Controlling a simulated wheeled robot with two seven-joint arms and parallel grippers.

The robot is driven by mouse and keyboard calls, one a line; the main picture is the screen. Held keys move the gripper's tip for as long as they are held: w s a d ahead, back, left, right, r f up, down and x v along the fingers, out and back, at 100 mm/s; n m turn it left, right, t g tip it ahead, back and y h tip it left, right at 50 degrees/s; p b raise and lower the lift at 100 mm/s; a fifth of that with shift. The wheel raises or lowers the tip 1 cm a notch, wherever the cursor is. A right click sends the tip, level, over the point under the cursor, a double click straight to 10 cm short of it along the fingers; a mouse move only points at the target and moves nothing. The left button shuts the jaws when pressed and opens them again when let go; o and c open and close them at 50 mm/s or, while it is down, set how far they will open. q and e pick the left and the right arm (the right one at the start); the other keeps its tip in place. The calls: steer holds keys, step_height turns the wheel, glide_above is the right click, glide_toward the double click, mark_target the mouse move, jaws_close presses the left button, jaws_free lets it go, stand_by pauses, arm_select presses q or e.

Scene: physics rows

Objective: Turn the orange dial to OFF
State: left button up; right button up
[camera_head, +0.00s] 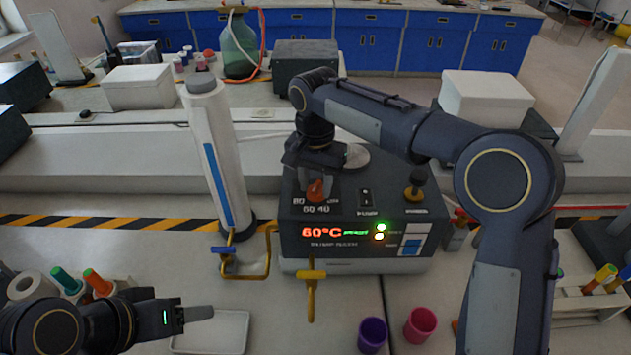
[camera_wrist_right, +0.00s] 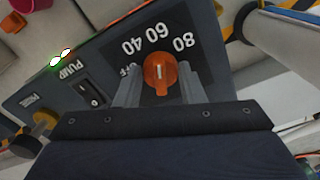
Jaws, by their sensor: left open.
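The orange dial (camera_wrist_right: 160,72) sits on a dark heater box (camera_head: 345,205) with 40, 60 and 80 printed around it. In the right wrist view its white mark points toward 60. The OFF label (camera_wrist_right: 131,69) is partly hidden by a finger. My right gripper (camera_wrist_right: 160,85) reaches down over the dial, with one finger against each side of it. In the head view the dial (camera_head: 316,189) shows just below this gripper (camera_head: 315,175). My left gripper (camera_head: 200,314) is open and empty at the lower left, well away from the dial.
The box's display (camera_head: 322,232) reads 60°C. A pump switch (camera_head: 366,197) and a brass knob (camera_head: 414,194) are right of the dial. A tall white column (camera_head: 215,150) and yellow pipes (camera_head: 310,290) stand close by. Purple (camera_head: 373,333) and pink (camera_head: 420,323) cups stand in front.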

steer(key=c, duration=0.4)
steer(key=shift+c, duration=0.2)
steer(key=n+p, duration=0.2)
steer(key=n, duration=0.1)
steer(key=shift+d+r, duration=0.1)
steer(key=shift+r, duration=0.05)
steer(key=n+p, duration=0.2)
steer(key=n, duration=0.2)
steer(key=shift+n, duration=0.4)
steer(key=n+p, duration=0.2)
steer(key=n, duration=0.3)
steer(key=shift+d, duration=0.15)
steer(key=shift+w+n+p, duration=0.15)
steer(key=shift+n+p, duration=0.6)
steer(key=shift+n, duration=1.75)
